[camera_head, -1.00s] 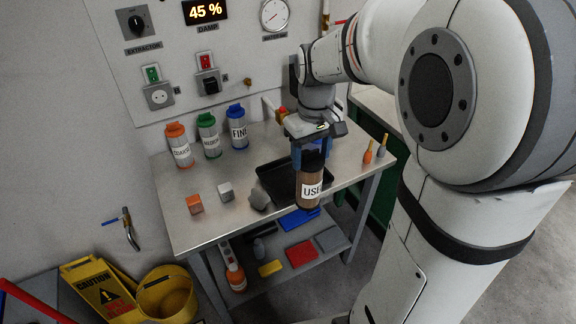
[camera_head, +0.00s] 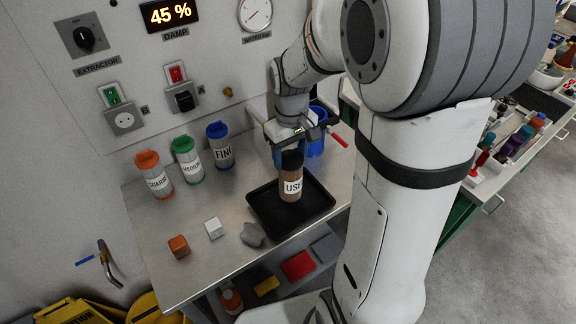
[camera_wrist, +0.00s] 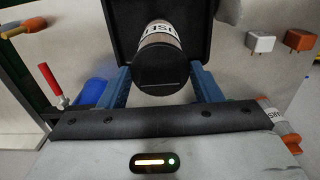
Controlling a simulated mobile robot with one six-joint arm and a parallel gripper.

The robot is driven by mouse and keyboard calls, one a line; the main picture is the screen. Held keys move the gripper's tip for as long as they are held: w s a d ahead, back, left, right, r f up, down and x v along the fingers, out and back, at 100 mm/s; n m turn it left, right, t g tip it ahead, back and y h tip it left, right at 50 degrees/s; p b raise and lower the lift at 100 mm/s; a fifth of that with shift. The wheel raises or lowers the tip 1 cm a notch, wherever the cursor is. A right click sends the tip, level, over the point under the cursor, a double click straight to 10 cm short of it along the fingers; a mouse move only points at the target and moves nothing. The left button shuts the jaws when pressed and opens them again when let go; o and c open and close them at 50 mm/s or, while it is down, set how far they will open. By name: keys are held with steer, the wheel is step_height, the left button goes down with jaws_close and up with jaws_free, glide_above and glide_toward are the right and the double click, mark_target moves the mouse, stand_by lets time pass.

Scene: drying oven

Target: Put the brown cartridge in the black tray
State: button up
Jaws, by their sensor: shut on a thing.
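The brown cartridge (camera_head: 290,186) has a black cap and a white label reading "USE…". My gripper (camera_head: 287,150) is shut on its black top, and the cartridge hangs upright. The black tray (camera_head: 318,204) lies on the steel bench. In the head view the cartridge stands in front of the tray's middle, and I cannot tell whether its base touches the tray floor. In the wrist view the cartridge (camera_wrist: 160,55) is between the blue fingers (camera_wrist: 160,88), with the black tray (camera_wrist: 202,20) behind it.
Orange, green and blue-lidded canisters (camera_head: 188,160) stand at the bench's back left. An orange block (camera_head: 179,247), a white block (camera_head: 214,228) and a grey lump (camera_head: 252,235) lie left of the tray. A blue container (camera_head: 316,135) stands behind the tray, near a red handle (camera_head: 337,140).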

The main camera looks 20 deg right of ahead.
mark_target(291, 160)
steer(key=shift+f, duration=1.95)
steer(key=shift+s, duration=0.1)
steer(key=shift+f, duration=0.15)
steer(key=o, duration=1.4)
steer(key=shift+c, duration=0.2)
